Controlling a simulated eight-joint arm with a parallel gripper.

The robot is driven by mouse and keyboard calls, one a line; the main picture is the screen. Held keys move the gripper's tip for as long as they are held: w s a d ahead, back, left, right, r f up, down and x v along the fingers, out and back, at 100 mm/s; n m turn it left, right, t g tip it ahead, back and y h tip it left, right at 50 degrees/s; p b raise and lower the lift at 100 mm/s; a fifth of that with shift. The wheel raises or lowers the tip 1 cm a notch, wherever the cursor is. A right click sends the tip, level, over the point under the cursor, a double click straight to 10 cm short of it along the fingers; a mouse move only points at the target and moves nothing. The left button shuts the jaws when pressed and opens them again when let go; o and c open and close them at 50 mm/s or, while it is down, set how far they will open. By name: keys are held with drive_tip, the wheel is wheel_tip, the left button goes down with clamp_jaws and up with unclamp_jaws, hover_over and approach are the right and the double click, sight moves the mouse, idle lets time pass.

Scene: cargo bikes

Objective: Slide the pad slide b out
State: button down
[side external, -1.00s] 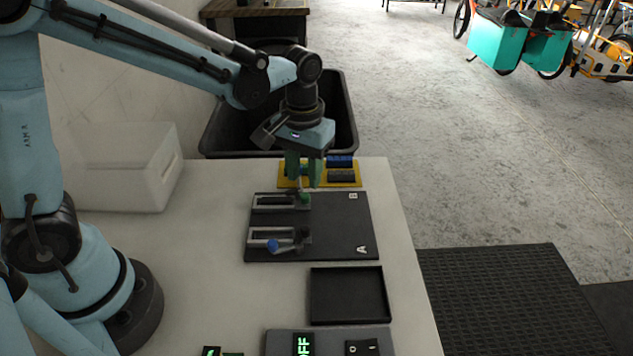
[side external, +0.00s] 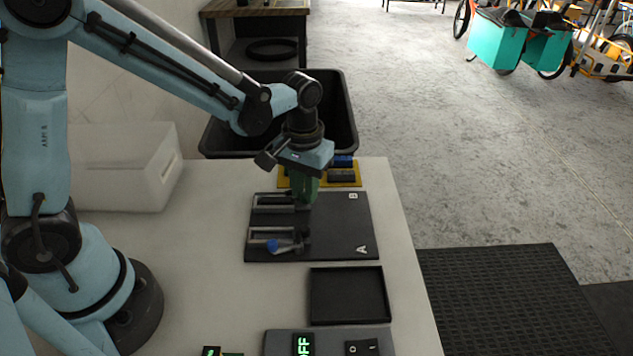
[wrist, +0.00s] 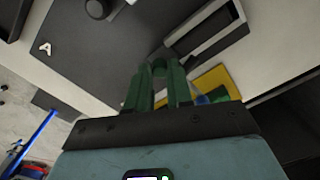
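The pad slide b (side external: 272,202) is the far one of two slides on a black board (side external: 345,225) marked A and B. Its metal frame also shows in the wrist view (wrist: 212,32). My gripper (side external: 305,201) is low over the right end of slide b, pointing down. The fingers mostly hide that knob in both views.
A yellow tray (side external: 284,182) with dark and blue blocks lies just behind the board. An empty black tray (side external: 348,296) lies in front. A black bin (side external: 340,110) stands beyond the table and a white box (side external: 115,170) at the left. The board's right part is clear.

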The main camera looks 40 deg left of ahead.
drive_tip(key=shift+w+d, duration=3)
drive_tip(key=shift+w, duration=0.05)
drive_tip(key=c, duration=1.2)
unclamp_jaws()
drive_tip(key=shift+o, duration=0.2)
wheel_tip(320, 180, up, 8)
drive_tip(key=shift+f, duration=0.25)
wheel_tip(320, 180, up, 5)
drive_tip(key=m+t, duration=0.1)
drive_tip(key=t, duration=0.2)
hover_over(302, 195)
drive_tip(key=s+a+f+m+t, duration=0.1)
drive_tip(key=s+a+t, duration=0.3)
drive_tip(key=s, duration=0.4)
drive_tip(key=shift+a+f+m, duration=0.35)
drive_tip(key=shift+a+m, duration=0.15)
